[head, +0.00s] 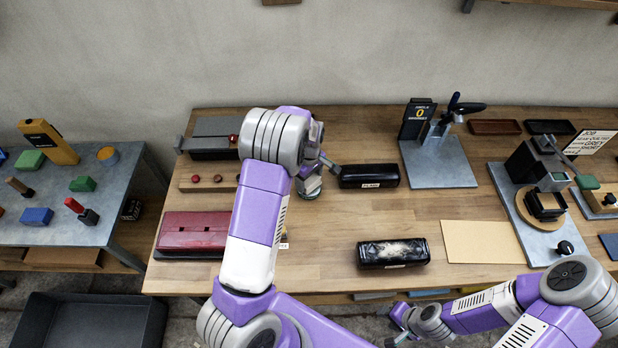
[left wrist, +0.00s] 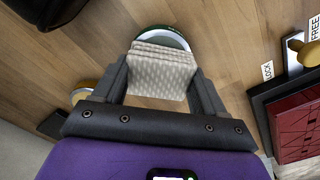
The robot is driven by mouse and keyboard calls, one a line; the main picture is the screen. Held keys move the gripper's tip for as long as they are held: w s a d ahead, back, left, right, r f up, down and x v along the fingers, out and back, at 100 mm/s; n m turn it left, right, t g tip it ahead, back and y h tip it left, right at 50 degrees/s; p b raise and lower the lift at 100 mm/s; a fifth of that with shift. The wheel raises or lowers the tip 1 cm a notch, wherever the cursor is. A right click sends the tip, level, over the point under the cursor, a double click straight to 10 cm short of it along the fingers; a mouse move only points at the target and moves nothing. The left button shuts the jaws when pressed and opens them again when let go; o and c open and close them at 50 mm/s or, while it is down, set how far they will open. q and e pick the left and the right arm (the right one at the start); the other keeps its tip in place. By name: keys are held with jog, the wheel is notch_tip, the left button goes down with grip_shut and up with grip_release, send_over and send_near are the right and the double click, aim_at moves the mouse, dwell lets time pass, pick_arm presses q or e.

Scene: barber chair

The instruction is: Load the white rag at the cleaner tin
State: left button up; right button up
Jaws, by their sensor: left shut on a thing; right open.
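The white rag (left wrist: 162,68), a folded, pale, patterned cloth, is between the two dark fingers of my left gripper (left wrist: 160,85) in the left wrist view. The gripper is shut on it. The cleaner tin (left wrist: 163,31), round with a green and white rim, shows just beyond the rag, which covers part of it. I cannot tell whether rag and tin touch. In the head view my left gripper (head: 318,165) is low over the tin (head: 309,190) on the wooden bench, and the arm hides much of it. My right gripper (head: 398,326) is open near the bench's front edge.
Two black cases (head: 369,176) (head: 393,253) lie right of the tin. A red box (head: 195,234) is at the bench's left. Metal fixtures (head: 437,160) and a tan sheet (head: 482,242) are at the right. A side table (head: 65,215) holds coloured blocks.

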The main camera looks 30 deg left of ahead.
aim_at(309, 179)
pick_arm(q)
jog(key=shift+f, duration=0.35)
jog(key=shift+f, duration=0.1)
dwell(1.1)
notch_tip(309, 179, up, 7)
jog(key=p, duration=0.5)
dwell(0.5)
dwell(0.6)
